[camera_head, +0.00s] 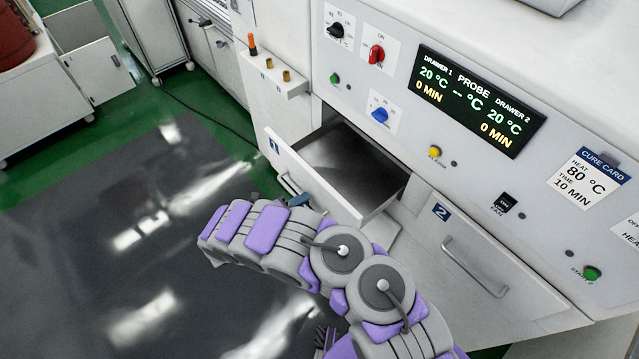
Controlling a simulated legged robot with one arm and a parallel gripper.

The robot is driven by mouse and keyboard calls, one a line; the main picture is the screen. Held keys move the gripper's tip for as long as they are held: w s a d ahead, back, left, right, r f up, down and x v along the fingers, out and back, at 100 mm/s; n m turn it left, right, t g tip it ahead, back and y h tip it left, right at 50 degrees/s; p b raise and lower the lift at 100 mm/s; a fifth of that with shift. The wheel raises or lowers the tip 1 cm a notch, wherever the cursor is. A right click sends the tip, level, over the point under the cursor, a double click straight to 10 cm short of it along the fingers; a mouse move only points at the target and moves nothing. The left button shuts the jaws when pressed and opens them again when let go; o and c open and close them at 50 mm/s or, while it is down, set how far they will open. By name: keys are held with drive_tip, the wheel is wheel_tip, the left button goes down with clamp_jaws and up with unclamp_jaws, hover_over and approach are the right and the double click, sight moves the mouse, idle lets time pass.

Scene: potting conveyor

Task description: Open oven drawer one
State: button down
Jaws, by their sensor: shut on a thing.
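Oven drawer one (355,165), labelled with a blue "1" tag, is pulled out of the white oven front. Its grey metal inside shows and looks empty. Its bar handle (287,184) is on the outer face of the drawer front, partly hidden by my arm. My gripper (299,201) is at the lower part of this handle, shut on it. Only a small bluish part of the gripper shows. My grey and purple arm covers the rest.
Drawer two (450,255) is shut, right of drawer one. The control panel has knobs, buttons and a display (477,100) reading 20 °C and 0 MIN for both drawers. A small shelf (275,80) holds tools. Open grey floor (120,240) lies to the left.

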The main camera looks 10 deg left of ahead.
drive_tip(key=shift+s+a+f, duration=0.15)
drive_tip(key=shift+s+a, duration=0.6)
drive_tip(key=shift+s, duration=0.3)
drive_tip(key=shift+s+a+f, duration=0.1)
drive_tip(key=shift+s+a, duration=0.6)
drive_tip(key=shift+s, duration=0.35)
drive_tip(key=c, duration=1.2)
unclamp_jaws()
drive_tip(key=shift+w, duration=0.1)
drive_tip(key=shift+a+r, duration=0.1)
drive_tip(key=p+v, duration=0.1)
drive_tip(key=v, duration=1.6)
drive_tip(key=shift+a+p, duration=0.15)
drive_tip(key=shift+p, duration=0.15)
